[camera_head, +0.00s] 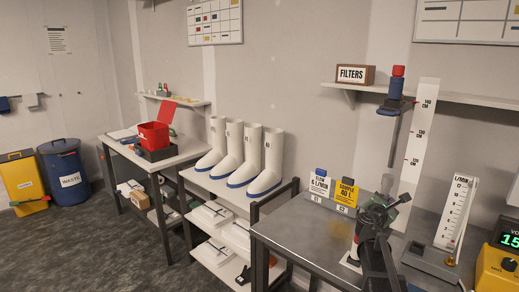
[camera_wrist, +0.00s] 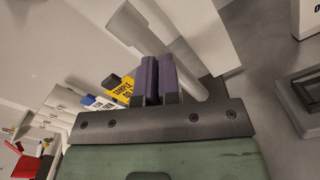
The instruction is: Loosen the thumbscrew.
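I cannot make out the thumbscrew in either view. A slim pole (camera_head: 395,135) with a blue and red head (camera_head: 397,80) stands before a tall white height scale (camera_head: 420,125). Its lower part is hidden behind my arm and gripper. My gripper (camera_head: 378,208) is at the lower part of this pole in the head view. In the wrist view its two purple fingers (camera_wrist: 158,80) lie side by side with almost no gap. A white tube (camera_wrist: 165,50) and a broad white strip (camera_wrist: 200,35) are just beyond them. Nothing shows between the fingers.
A flowmeter (camera_head: 455,215) and a yellow device (camera_head: 497,268) stand to the right. A shelf with a FILTERS box (camera_head: 355,75) is above. The bench's left part is clear.

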